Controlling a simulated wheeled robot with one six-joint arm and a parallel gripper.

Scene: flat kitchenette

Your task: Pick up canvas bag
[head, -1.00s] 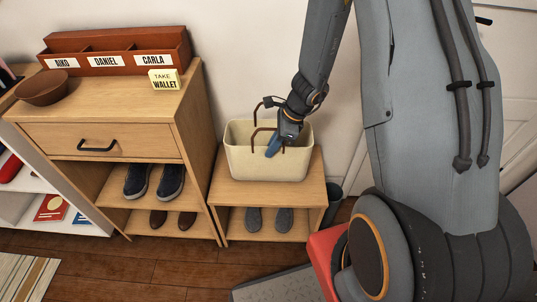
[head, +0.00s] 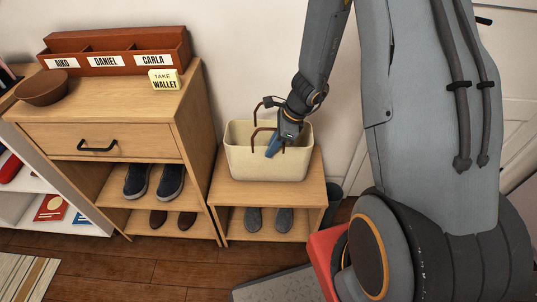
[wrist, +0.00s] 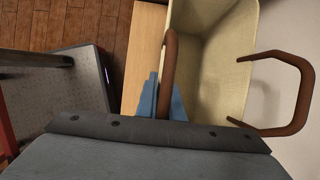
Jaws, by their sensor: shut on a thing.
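The cream canvas bag (head: 267,165) stands upright on the low wooden bench, with two brown handles rising from its rim. My gripper (head: 272,147) reaches down to the bag from above right in the head view. In the wrist view my gripper (wrist: 162,98) has its blue fingers on both sides of the near brown handle (wrist: 169,65), shut on it. The other handle (wrist: 300,90) stands free on the far side. The bag's open inside (wrist: 215,60) looks empty in the part I can see.
The low bench (head: 230,192) holds grey shoes on its lower shelf. A wooden cabinet (head: 190,105) with a drawer, shoes, a bowl (head: 43,88) and a name-labelled organizer (head: 115,50) stands close left. A wall is right behind the bag.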

